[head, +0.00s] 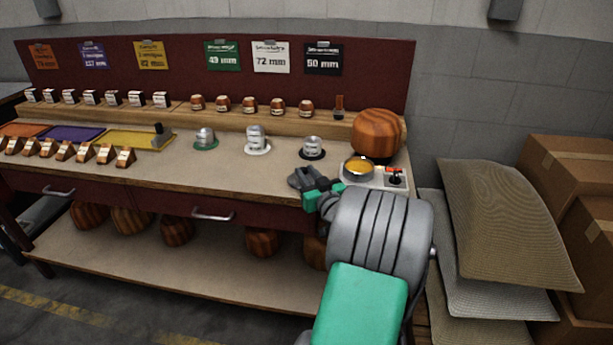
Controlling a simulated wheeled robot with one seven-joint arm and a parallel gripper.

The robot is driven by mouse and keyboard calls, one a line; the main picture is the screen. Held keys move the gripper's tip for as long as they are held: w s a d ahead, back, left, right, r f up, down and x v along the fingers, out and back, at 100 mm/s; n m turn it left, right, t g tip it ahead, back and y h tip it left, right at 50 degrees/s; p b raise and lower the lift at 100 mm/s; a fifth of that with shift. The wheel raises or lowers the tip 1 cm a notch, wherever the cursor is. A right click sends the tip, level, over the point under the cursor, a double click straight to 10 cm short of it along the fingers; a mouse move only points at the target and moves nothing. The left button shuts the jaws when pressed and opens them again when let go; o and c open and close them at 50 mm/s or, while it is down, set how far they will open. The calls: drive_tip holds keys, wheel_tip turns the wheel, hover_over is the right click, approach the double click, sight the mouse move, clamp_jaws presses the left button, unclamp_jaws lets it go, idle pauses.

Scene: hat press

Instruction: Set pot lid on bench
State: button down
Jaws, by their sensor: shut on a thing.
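The dark grey pot lid (304,178) is at the front edge of the bench (228,172), left of the pot. The open pot (358,168) shows a yellow-orange filling and sits on a pale base unit with a red control (394,172). My arm hides part of the bench front.
A large wooden hat block (377,133) stands behind the pot. Bare bench top lies left of the lid. Sacks (508,220) and cartons (570,170) fill the right.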

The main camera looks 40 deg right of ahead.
drive_tip(key=shift+r, duration=0.1)
drive_tip(key=shift+f, duration=0.25)
drive_tip(key=c, duration=1.2)
unclamp_jaws()
drive_tip(key=shift+r, duration=0.1)
